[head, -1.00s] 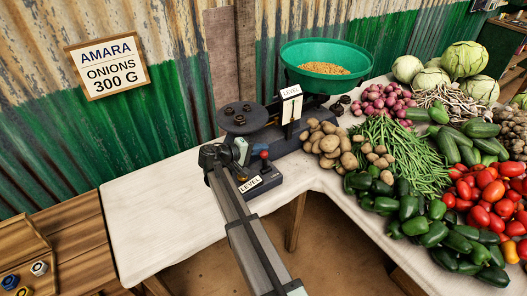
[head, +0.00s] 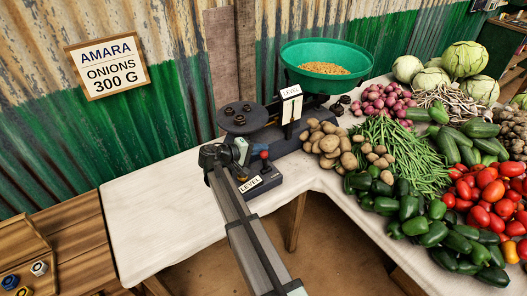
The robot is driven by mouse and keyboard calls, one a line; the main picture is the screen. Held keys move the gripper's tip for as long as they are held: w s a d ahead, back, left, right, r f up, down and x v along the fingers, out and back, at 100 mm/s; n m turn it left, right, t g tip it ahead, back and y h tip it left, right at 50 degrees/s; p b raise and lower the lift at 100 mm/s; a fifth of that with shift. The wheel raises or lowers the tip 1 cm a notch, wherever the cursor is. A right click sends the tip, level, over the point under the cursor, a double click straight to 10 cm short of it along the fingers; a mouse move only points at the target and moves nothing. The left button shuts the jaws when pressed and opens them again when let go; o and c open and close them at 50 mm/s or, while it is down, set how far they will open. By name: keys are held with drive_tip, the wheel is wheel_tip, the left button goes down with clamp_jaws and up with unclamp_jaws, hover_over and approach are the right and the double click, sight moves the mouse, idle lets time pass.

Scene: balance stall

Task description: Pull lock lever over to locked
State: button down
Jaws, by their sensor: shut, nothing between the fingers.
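My gripper (head: 254,151) is shut and empty. Its tip is at the left of the red knob, very close to it; I cannot tell whether they touch. My gripper and arm hide the left side of the base and part of the lever's shaft.
The balance carries dark weights on its left plate (head: 242,121) and a green pan (head: 290,62) of grain. Potatoes (head: 330,140) and other vegetables crowd the right. The white cloth (head: 145,215) is clear at left. A corrugated wall (head: 150,130) stands behind.

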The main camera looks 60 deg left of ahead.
sight(265, 154)
drive_tip(key=shift+d, duration=1.5)
drive_tip(key=s+r, duration=0.2)
drive_tip(key=s, duration=0.1)
drive_tip(key=s+a+r, duration=0.1)
drive_tip(key=s, duration=0.1)
idle(0.7)
drive_tip(key=shift+d, duration=0.1)
idle(0.4)
